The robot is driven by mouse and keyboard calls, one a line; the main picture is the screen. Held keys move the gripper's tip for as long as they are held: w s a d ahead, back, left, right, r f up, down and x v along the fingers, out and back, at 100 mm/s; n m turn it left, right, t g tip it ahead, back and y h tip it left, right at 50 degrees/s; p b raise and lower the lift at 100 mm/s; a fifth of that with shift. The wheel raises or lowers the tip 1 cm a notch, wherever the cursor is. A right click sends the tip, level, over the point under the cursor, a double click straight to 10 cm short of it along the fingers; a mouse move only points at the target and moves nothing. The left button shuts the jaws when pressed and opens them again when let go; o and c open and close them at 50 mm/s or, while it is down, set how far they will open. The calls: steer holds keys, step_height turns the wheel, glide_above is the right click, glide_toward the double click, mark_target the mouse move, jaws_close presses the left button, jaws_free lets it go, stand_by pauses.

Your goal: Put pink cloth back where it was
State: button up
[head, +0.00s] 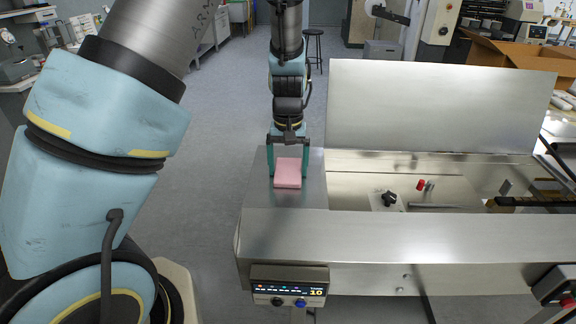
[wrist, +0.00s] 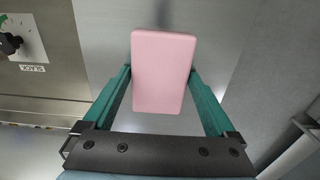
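The pink cloth (head: 288,173) is a flat, block-like folded piece at the left end of the steel machine top. My gripper (head: 288,174) points down over it, with one teal finger on its left and one on its right. The wrist view shows the cloth (wrist: 163,72) between the two fingertips (wrist: 161,70). Its sides are touching the fingers or very close to them; I cannot tell which. I also cannot tell whether the cloth rests on the steel or is slightly raised.
Right of the cloth is an open machine bay with a black knob (head: 389,198) and a red part (head: 421,185), beneath a raised steel lid (head: 440,105). A control panel (head: 289,287) hangs on the front. The floor to the left is clear.

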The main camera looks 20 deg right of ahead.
mark_target(288, 170)
steer(key=shift+o, duration=0.4)
steer(key=shift+r, duration=0.15)
step_height(288, 170, up, 12)
steer(key=b, duration=0.3)
steer(key=s+a+f+n, duration=0.2)
steer(key=a, duration=1.3)
steer(key=s+a+f+n+t, duration=0.1)
steer(key=s+a, duration=0.1)
steer(key=a, duration=1.3)
steer(key=shift+f+n+t, duration=0.3)
steer(key=shift+f+n, duration=0.05)
steer(key=shift+n, duration=0.05)
steer(key=shift+w, duration=0.1)
